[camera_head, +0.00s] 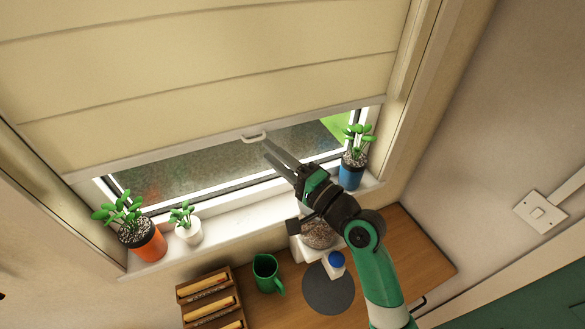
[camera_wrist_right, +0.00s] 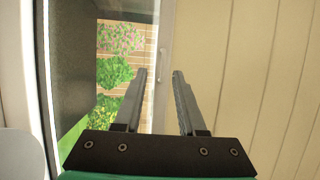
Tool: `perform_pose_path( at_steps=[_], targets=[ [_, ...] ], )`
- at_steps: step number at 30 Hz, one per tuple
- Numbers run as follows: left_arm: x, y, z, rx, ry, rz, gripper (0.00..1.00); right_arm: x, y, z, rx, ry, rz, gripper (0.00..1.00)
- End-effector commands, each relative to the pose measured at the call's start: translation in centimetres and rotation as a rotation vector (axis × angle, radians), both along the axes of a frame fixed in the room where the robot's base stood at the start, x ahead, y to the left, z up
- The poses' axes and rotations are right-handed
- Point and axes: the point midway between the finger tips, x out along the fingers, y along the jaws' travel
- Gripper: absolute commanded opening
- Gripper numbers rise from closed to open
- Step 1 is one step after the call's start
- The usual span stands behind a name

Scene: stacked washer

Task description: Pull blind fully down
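The cream blind (camera_head: 215,75) hangs over most of the window, with its bottom rail (camera_head: 310,114) slanting across the lower part of the opening. A small light pull handle (camera_head: 254,137) hangs from the rail near its middle. My right gripper (camera_head: 266,148) is open and empty, its fingertips just below and right of the handle in the head view. In the right wrist view, my right gripper (camera_wrist_right: 159,74) has its two fingers apart, with the blind (camera_wrist_right: 250,70) at the right. Whether the fingers touch the handle cannot be told. My left gripper is not in view.
On the sill stand an orange-potted plant (camera_head: 145,242), a white-potted plant (camera_head: 189,233) and a blue-potted plant (camera_head: 351,172). Below are a green mug (camera_head: 266,273), a wooden rack (camera_head: 210,300) and a blue-capped container (camera_head: 335,264). The sill's middle has free room.

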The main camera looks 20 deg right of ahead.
Motion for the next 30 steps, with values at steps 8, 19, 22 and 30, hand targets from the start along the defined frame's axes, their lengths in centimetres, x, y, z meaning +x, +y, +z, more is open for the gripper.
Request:
perform_pose_path(
  at_steps=[8,19,22,30],
  targets=[
    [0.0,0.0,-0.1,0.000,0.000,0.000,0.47,-5.6,-2.3,-0.9,-0.001,0.002,-0.002,0.40],
    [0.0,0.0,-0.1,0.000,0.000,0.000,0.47,-6.9,-2.7,-1.0,-0.001,0.003,0.000,0.40],
    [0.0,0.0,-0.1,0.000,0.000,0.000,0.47,-6.9,-2.7,-1.0,-0.001,0.003,0.001,0.40],
    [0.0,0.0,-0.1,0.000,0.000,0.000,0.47,-6.8,-1.5,0.3,-0.005,-0.021,0.023,0.40]
  ],
)
